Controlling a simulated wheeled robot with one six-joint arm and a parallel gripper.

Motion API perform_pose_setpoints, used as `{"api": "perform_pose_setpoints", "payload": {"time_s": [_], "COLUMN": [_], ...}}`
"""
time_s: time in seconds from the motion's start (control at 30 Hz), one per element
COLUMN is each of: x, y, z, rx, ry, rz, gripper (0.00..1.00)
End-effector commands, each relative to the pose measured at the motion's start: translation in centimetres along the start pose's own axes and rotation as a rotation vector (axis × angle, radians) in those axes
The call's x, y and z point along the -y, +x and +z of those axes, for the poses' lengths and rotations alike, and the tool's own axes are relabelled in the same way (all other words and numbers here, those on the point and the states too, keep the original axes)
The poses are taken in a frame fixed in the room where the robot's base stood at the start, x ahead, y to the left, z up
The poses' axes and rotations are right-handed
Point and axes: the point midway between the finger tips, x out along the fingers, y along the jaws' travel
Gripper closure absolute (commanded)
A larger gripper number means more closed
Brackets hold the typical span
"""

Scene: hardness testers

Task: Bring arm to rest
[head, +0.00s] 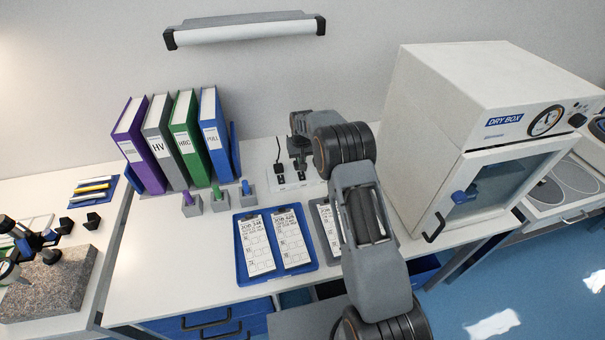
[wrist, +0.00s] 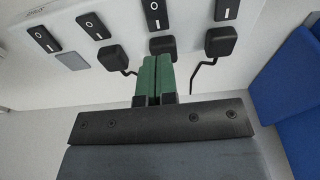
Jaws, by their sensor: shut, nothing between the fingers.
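My arm (head: 368,220) reaches up over the bench from the bottom of the head view, its far end bent toward the power strip at the back. My gripper (wrist: 155,68) shows in the wrist view with its two green fingers together and nothing between them. In that view the fingers point at the power strip (wrist: 75,30), in front of its black plugs; I cannot tell whether they touch. In the head view the fingers are hidden or too small to make out.
Binders (head: 172,140), small grey blocks (head: 192,207) and a blue clipboard tray (head: 241,280) stand left of my arm. The dry box (head: 440,130) is close on the right, its door shut. A wall lamp (head: 245,33) hangs above. A blue drawer (head: 424,272) sits under the bench.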

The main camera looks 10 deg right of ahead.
Motion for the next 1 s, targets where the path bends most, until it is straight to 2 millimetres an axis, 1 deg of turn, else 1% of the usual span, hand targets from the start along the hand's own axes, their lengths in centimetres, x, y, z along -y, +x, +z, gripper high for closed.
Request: {"api": "perform_pose_setpoints", "payload": {"time_s": [0.03,0.17,0.67,0.77,0.83,0.87,0.93,0.97,1.0], "x": [0.0,0.0,0.0,0.0,0.0,0.0,0.0,0.0,0.0], "y": [-0.7,-1.1,-1.1,-0.2,0.8,0.9,-0.1,-0.9,-2.3], "z": [-0.1,-0.2,-0.1,1.0,2.7,3.6,5.6,6.5,7.7], "rx": [-0.002,-0.001,0.003,0.033,0.078,0.098,0.129,0.139,0.147], "ry": [0.0,0.0,0.001,0.001,0.001,0.001,0.002,0.002,0.002], "rz": [0.0,0.0,0.0,0.0,0.0,0.0,0.0,0.0,0.0], "gripper": [1.0,1.0,1.0,1.0,1.0,1.0,1.0,1.0,1.0]}}
